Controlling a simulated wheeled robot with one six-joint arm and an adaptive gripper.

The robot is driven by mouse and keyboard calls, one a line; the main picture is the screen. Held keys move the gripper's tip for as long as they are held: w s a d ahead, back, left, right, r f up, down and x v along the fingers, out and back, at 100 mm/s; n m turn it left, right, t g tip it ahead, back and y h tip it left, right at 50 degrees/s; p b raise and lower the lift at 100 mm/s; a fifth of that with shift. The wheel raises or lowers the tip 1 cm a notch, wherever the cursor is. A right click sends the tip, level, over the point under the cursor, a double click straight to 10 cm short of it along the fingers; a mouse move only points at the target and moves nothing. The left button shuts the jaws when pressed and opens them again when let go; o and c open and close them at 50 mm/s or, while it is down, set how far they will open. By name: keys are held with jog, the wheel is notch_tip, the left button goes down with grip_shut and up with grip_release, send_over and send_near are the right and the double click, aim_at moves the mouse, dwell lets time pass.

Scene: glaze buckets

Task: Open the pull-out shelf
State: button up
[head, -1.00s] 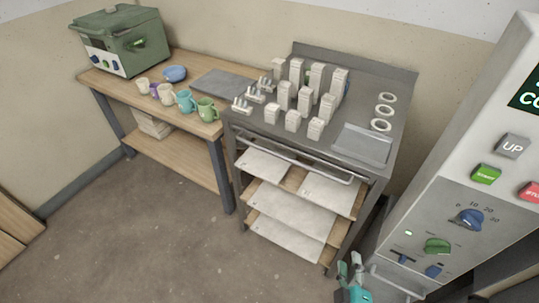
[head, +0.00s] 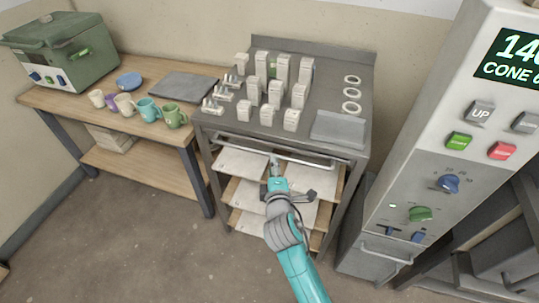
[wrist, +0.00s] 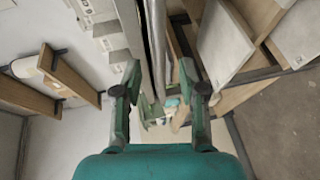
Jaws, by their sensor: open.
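The pull-out shelf shows as a thin grey front with a long metal bar handle (head: 315,160) just under the top of the grey metal stand (head: 345,146). It looks pushed in. My gripper (head: 276,161) is at the middle of this bar and hides part of it in the head view. In the wrist view my gripper (wrist: 160,86) is open, with one finger on each side of the picture's middle. The bar (wrist: 156,40) runs lengthwise between the fingers. I cannot tell whether a finger touches it.
White boards (head: 242,163) lie on wooden shelves below the bar. The stand's top holds several pale blocks (head: 292,121), white rings (head: 351,92) and a grey tray (head: 338,127). A control cabinet (head: 430,150) stands close on the right. A wooden table (head: 60,100) with mugs stands left.

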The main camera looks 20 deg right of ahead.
jog(key=x, duration=0.6)
jog(key=shift+w+d, duration=0.15)
jog(key=shift+w, duration=0.1)
grip_shut()
